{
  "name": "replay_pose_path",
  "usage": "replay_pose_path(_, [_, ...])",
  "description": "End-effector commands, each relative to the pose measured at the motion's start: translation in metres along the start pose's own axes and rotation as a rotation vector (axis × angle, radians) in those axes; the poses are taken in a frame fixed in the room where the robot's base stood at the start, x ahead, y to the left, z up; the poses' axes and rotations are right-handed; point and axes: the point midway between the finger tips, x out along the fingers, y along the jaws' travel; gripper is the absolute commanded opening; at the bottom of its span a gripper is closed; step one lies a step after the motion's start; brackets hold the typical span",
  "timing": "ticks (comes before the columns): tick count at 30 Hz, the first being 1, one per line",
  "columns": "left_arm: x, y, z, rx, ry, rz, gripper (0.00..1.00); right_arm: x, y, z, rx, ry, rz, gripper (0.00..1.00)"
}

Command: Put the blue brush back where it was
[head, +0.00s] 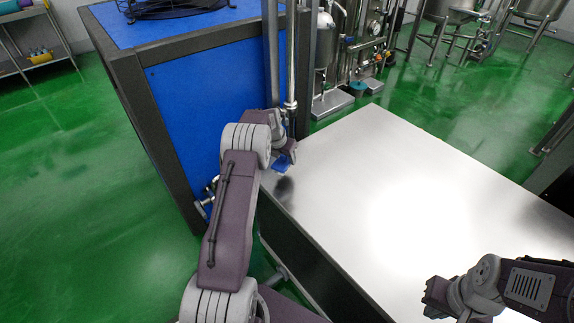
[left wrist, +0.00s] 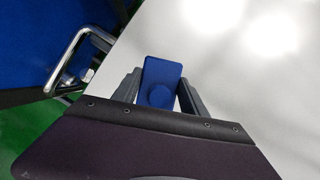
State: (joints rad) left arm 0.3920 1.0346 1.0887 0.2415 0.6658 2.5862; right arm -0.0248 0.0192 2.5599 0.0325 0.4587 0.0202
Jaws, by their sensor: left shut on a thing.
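The blue brush (left wrist: 162,75) is between the fingers of my left gripper (left wrist: 160,90), which is shut on it. In the head view the brush (head: 281,163) shows as a small blue patch below my left gripper (head: 284,157), over the far left corner area of the shiny table (head: 350,150). A dark shadow lies on the table just below it. I cannot tell whether the brush touches the table. My right gripper (head: 436,297) is over the near right part of the table. Its fingers are too unclear to tell open from shut.
A blue-panelled machine with a dark frame (head: 180,120) stands close left of the table, with vertical metal pipes (head: 291,60) beside my left arm. Steel tanks (head: 450,12) stand at the back. A shelf rack (head: 35,55) is far left. The tabletop is otherwise clear.

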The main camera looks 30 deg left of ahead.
Motion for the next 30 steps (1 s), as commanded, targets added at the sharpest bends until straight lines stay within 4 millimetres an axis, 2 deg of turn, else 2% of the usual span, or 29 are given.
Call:
replay_pose_path(3, [0.012,0.000,0.010,0.001,-0.001,0.000,0.18,0.000,0.000,0.000,0.000,0.000,0.000,0.00])
replay_pose_path(8, [0.017,0.000,0.013,0.000,-0.001,0.001,0.18,0.001,0.000,0.000,0.000,0.000,0.000,0.00])
replay_pose_path(11, [0.020,0.000,0.012,0.000,0.000,0.000,0.18,0.001,0.000,0.000,0.000,0.000,0.000,0.00])
replay_pose_path(18, [0.054,0.000,-0.003,-0.001,0.000,0.000,0.18,0.005,0.000,0.001,0.000,0.000,0.000,0.00])
replay_pose_path(26, [0.054,0.000,-0.003,0.000,-0.001,0.001,0.18,0.005,0.000,0.001,0.000,0.000,0.000,0.00])
replay_pose_path(27, [0.055,0.000,-0.003,0.000,-0.001,0.001,0.53,0.006,0.000,0.001,0.000,0.000,0.000,0.00])
replay_pose_path(29, [0.055,0.000,-0.003,0.000,-0.001,0.001,0.70,0.005,0.000,0.001,0.000,0.000,0.000,0.00])
replay_pose_path(30, [0.055,0.000,-0.003,0.000,-0.001,0.001,0.72,0.005,0.000,0.001,0.000,0.000,0.000,0.00])
